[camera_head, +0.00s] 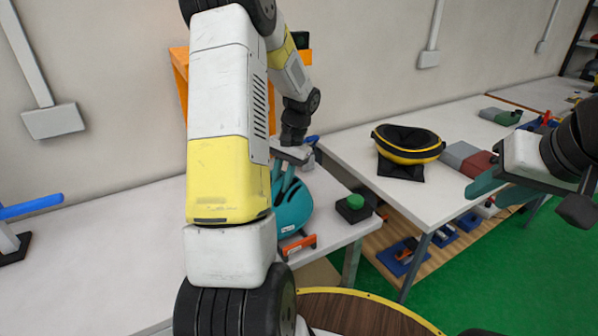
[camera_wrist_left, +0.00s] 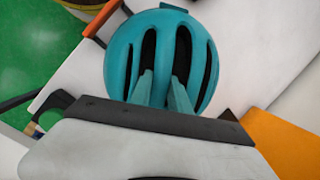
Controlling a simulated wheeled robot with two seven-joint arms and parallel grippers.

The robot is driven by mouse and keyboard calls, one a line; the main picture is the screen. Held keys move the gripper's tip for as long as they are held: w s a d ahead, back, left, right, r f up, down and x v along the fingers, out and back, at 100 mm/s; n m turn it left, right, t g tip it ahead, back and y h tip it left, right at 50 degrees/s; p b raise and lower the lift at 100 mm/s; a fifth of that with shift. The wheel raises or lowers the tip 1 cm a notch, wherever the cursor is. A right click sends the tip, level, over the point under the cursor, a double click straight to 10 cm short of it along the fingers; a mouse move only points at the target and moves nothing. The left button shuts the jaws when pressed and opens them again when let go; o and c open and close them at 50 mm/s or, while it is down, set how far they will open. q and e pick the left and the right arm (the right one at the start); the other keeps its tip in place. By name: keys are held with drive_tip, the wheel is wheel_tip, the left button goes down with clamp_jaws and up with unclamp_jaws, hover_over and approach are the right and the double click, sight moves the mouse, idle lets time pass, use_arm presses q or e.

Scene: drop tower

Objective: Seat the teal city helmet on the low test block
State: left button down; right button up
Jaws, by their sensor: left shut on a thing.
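The teal city helmet (camera_head: 292,210) is at the right end of the left white table, partly hidden by my left arm. My left gripper (camera_head: 284,178) points down at it from above. In the left wrist view, the helmet (camera_wrist_left: 165,45) shows its vented top. The teal fingers of my left gripper (camera_wrist_left: 161,82) reach into two vents and are shut on the rib between them. I cannot tell whether the helmet touches the table. My right gripper (camera_head: 487,183) hangs over the right table's edge, away from the helmet; its opening is unclear. I cannot identify the low test block for certain.
A black block with a green top (camera_head: 355,203) sits right of the helmet. An orange-handled tool (camera_head: 298,246) lies in front. On the right table (camera_head: 440,200) are a yellow-black bowl-shaped thing (camera_head: 408,150) on a black base, a grey block (camera_head: 458,154) and a red block (camera_head: 480,166).

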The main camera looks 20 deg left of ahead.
use_arm(q)
drive_tip(key=shift+s+f, duration=0.35)
drive_tip(key=shift+f, duration=0.2)
drive_tip(key=c, duration=1.2)
unclamp_jaws()
drive_tip(key=shift+a, duration=0.1)
drive_tip(key=shift+o, duration=0.2)
drive_tip(key=c, duration=0.4)
drive_tip(key=shift+o, duration=0.2)
drive_tip(key=shift+a+r, duration=0.1)
drive_tip(key=shift+r, duration=0.2)
drive_tip(key=shift+w+r, duration=0.1)
drive_tip(key=shift+r, duration=0.2)
drive_tip(key=shift+w+r, duration=0.1)
drive_tip(key=shift+r, duration=0.5)
drive_tip(key=shift+r, duration=0.1)
